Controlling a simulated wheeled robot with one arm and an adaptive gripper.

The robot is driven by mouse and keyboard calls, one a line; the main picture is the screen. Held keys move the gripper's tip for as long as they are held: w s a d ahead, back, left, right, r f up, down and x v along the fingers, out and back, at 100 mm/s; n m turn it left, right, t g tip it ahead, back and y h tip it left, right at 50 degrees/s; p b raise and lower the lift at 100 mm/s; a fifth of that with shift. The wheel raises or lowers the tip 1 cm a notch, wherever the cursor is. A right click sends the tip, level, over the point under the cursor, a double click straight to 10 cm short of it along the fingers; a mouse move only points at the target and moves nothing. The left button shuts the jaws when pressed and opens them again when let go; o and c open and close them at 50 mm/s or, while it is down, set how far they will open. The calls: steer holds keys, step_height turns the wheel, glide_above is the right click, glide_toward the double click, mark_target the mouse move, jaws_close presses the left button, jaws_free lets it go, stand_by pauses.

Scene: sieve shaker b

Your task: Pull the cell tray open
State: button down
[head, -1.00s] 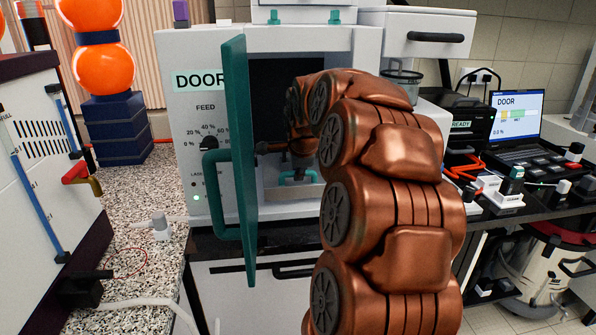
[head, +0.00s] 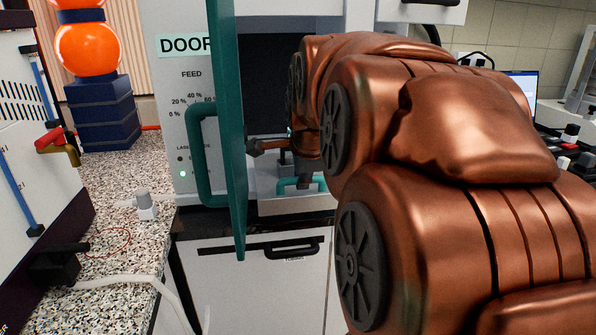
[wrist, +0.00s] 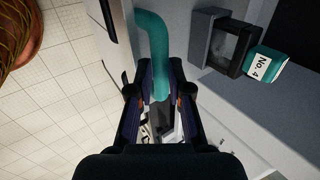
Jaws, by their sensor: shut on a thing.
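The open machine's teal door (head: 229,120) stands swung out toward me, left of the dark chamber (head: 265,75). The pale cell tray (head: 300,207) shows low in the opening, with a teal handle (head: 288,186) at its front. In the wrist view the teal bar handle (wrist: 155,40) runs down between the fingers of my gripper (wrist: 158,95), which is shut on it. A dark square frame (wrist: 228,45) and a teal piece labelled "No. 4" (wrist: 266,68) sit on the pale surface beside it. My arm hides most of the gripper and the chamber's right side in the head view.
The teal door and its own handle (head: 200,155) stand close left of my arm. A speckled worktop (head: 110,210) with a small white fitting (head: 146,206) lies at left. White cabinet fronts (head: 265,280) are below the machine. Tiled floor (wrist: 60,100) shows in the wrist view.

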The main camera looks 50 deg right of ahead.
steer(key=shift+s+a+b, duration=0.2)
steer(key=shift+s+a, duration=0.55)
steer(key=shift+s, duration=0.2)
steer(key=shift+s+a+b, duration=0.15)
steer(key=shift+s+a, duration=0.55)
steer(key=shift+s, duration=0.25)
steer(key=shift+f, duration=0.1)
steer(key=c, duration=1.1)
jaws_free()
steer(key=shift+s+a, duration=0.1)
steer(key=shift+r, duration=0.25)
steer(key=v, duration=0.7)
steer(key=shift+r, duration=0.1)
